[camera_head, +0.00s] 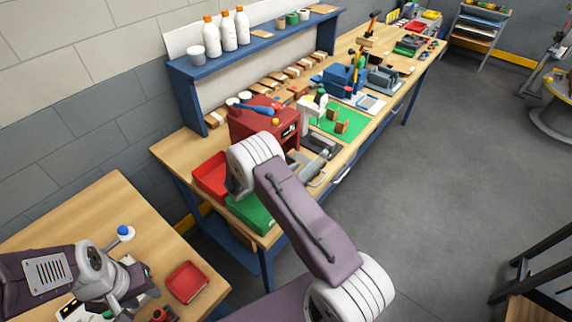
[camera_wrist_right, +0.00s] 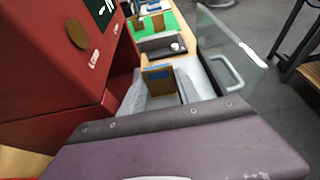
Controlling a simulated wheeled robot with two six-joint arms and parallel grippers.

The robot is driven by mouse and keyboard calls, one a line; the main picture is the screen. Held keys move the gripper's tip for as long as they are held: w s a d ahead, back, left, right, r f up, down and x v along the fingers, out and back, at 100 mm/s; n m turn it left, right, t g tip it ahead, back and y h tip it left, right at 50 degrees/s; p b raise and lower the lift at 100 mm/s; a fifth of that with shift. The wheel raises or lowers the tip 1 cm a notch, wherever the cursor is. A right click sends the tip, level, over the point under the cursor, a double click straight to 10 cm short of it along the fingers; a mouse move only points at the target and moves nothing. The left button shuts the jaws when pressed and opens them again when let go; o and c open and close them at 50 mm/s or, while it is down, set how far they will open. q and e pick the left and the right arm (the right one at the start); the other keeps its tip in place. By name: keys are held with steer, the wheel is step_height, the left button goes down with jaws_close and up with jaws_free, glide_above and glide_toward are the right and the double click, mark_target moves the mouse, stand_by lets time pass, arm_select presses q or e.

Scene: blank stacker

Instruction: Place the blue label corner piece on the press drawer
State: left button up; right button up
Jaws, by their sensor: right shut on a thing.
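The blue label corner piece (camera_wrist_right: 158,78) is brown with a blue label along its top and stands upright in the right wrist view. My right gripper (camera_wrist_right: 161,97) is shut on it, over the pale grey drawer area (camera_wrist_right: 203,82) beside the red press (camera_wrist_right: 62,65). I cannot tell whether the piece touches the drawer. In the head view the red press (camera_head: 258,118) stands on the bench, and my right arm hides part of it and the held piece. My left gripper (camera_head: 133,283) is low over the near table at lower left; its fingers are unclear.
A clear panel with a handle (camera_wrist_right: 230,62) borders the drawer's right side. A green mat (camera_head: 352,122) with brown corner pieces lies beyond the press. A red bin (camera_head: 211,178) and green bin (camera_head: 250,213) sit at the bench's near end. A red tray (camera_head: 187,282) is near my left gripper.

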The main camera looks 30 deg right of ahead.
steer(key=o, duration=1)
steer(key=shift+s+d, duration=0.15)
steer(key=shift+d, duration=0.05)
steer(key=shift+s+d, duration=0.1)
arm_select(q)
steer(key=shift+s+d, duration=0.25)
